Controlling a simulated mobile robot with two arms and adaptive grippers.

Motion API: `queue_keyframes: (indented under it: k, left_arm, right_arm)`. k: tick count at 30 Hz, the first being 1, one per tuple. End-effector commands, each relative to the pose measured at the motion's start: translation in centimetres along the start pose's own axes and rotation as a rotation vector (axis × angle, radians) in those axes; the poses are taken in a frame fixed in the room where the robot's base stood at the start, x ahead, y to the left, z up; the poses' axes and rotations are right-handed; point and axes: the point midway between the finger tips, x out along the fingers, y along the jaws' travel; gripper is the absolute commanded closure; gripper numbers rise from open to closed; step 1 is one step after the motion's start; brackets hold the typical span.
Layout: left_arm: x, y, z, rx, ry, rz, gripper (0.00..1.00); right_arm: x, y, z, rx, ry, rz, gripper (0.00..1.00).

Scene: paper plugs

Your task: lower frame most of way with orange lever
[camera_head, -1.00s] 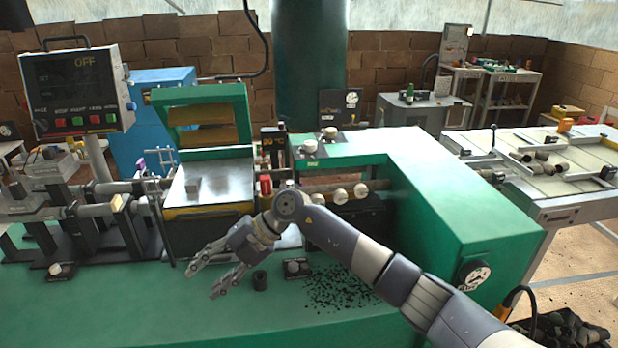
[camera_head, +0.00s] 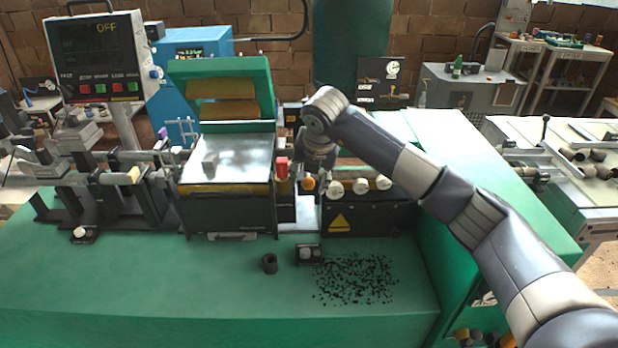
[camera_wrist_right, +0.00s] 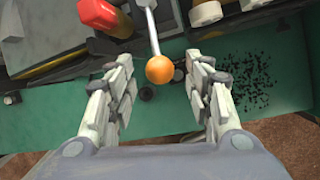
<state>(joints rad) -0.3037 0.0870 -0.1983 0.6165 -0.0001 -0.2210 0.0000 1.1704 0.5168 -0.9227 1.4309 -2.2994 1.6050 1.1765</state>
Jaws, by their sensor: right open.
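The orange lever shows its ball knob (camera_head: 308,183) just right of the red part in the head view. In the right wrist view its orange ball (camera_wrist_right: 159,69) sits on a thin metal rod between my fingertips, with gaps on both sides. My right gripper (camera_wrist_right: 158,88) is open, with one finger on each side of the ball. In the head view the right gripper (camera_head: 314,162) is above and behind the knob, its fingers partly hidden. The green frame (camera_head: 222,68) with its yellowish rollers stands raised and tilted behind the metal plate (camera_head: 235,158). My left gripper is out of view.
A red part (camera_head: 282,167) stands close left of the lever. White round knobs (camera_head: 360,186) are close on its right. A small black cylinder (camera_head: 270,263) and dark crumbs (camera_head: 355,278) lie on the green table (camera_head: 150,285), whose front is mostly clear.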

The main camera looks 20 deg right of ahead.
Motion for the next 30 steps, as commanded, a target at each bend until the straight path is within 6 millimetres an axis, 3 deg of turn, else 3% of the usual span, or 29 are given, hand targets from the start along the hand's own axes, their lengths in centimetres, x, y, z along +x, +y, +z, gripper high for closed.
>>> queue_keyframes:
  k: [7,17,18,24,30]
  left_arm:
    - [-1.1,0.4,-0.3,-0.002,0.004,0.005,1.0]
    - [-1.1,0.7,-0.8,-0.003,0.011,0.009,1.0]
    - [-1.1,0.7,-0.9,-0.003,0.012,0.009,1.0]
    - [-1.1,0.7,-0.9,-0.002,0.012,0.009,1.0]
    - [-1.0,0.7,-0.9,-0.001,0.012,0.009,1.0]
  right_arm:
    - [3.0,0.1,0.0,-0.001,0.002,0.0,0.53]
    - [3.6,0.0,-0.1,-0.001,0.001,0.002,0.53]
    - [3.6,0.0,-0.1,-0.001,0.001,0.002,0.55]
    - [3.5,0.0,0.0,-0.001,0.001,0.002,1.0]
    - [3.5,-0.1,0.0,-0.003,0.001,0.003,1.0]
